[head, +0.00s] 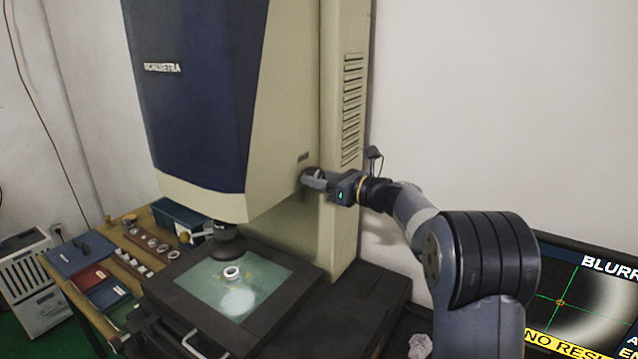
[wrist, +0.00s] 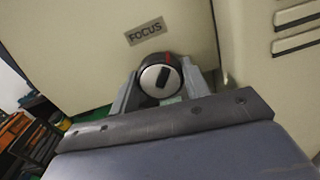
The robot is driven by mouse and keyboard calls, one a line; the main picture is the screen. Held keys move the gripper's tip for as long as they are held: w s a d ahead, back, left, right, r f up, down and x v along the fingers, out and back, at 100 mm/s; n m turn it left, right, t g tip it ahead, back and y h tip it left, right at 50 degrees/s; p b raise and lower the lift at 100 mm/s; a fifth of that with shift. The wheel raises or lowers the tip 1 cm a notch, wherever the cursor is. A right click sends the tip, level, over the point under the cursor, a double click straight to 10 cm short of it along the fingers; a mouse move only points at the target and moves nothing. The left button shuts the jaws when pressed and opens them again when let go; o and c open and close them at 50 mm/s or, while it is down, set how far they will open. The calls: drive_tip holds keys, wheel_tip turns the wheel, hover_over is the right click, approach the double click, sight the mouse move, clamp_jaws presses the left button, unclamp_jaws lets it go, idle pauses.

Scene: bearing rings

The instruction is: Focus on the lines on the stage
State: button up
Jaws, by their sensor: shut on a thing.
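The focus knob (wrist: 160,77) is round, with a silver face, a dark bar and a red mark near its top, below a FOCUS label (wrist: 146,31) in the wrist view. My gripper (head: 312,178) is shut on this knob at the side of the measuring machine (head: 290,100); its fingers (wrist: 163,88) lie on both sides of the knob. The stage (head: 192,292) has a greenish glass plate with a pale metal ring (head: 232,272) on it, below the lens (head: 228,243). The screen (head: 590,300) at right reads BLURR, cut off, with a blurred bright arc and green crosshair.
A wooden bench (head: 150,228) at left holds several rings, a blue bin (head: 182,218) and blue and red trays. A white slatted cabinet (head: 22,285) stands far left. Crumpled paper (head: 420,346) lies near my arm. A yellow strip on the screen reads NO RES, cut off.

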drive_tip(key=n+b, duration=0.4)
drive_tip(key=shift+f, duration=0.2)
drive_tip(key=shift+r+n+b, duration=0.15)
drive_tip(key=shift+n+b, duration=1.15)
drive_tip(key=shift+n, duration=0.3)
drive_tip(key=o, duration=1)
drive_tip(key=shift+s, duration=0.1)
